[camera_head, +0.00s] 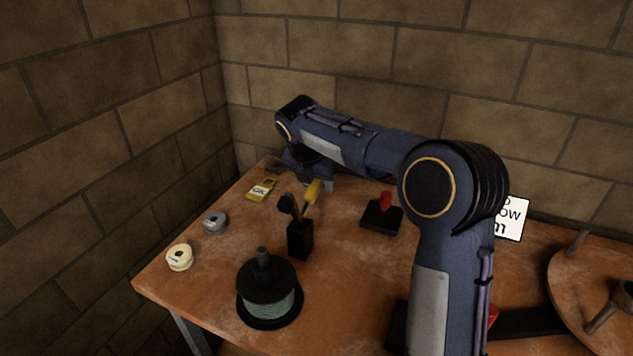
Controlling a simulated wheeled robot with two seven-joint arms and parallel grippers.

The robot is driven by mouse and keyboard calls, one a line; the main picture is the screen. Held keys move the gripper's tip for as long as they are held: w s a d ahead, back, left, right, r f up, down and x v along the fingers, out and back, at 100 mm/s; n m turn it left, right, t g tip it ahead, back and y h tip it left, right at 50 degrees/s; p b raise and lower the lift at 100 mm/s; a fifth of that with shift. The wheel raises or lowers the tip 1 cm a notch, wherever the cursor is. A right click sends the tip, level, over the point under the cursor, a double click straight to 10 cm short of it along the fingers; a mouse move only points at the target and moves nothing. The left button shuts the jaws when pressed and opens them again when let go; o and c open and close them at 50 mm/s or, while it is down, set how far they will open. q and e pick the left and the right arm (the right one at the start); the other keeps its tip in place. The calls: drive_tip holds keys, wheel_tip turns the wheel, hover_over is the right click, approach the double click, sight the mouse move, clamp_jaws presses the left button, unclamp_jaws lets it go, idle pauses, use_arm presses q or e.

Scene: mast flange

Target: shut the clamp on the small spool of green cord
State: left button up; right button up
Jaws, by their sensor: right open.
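A spool with pale green cord (270,308) stands upright on the wooden table at the front left. Its top is a black disc with a short post. I cannot tell whether that top is the clamp, or whether it is open or shut. A black block with a red handle (385,203) stands farther back; it may be a clamp. My right gripper (316,181) is open, near the back of the table, beyond the spool and apart from it. Its fingers are small and partly hidden by my arm. My left gripper is not in view.
A black holder (300,241) with yellow-handled tools stands just behind the spool. A yellow box (261,189), a grey roll (215,222) and a cream roll (180,257) lie at left. A round wooden piece (570,275) is at right. Brick walls close the back and left.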

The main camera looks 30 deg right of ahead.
clamp_jaws()
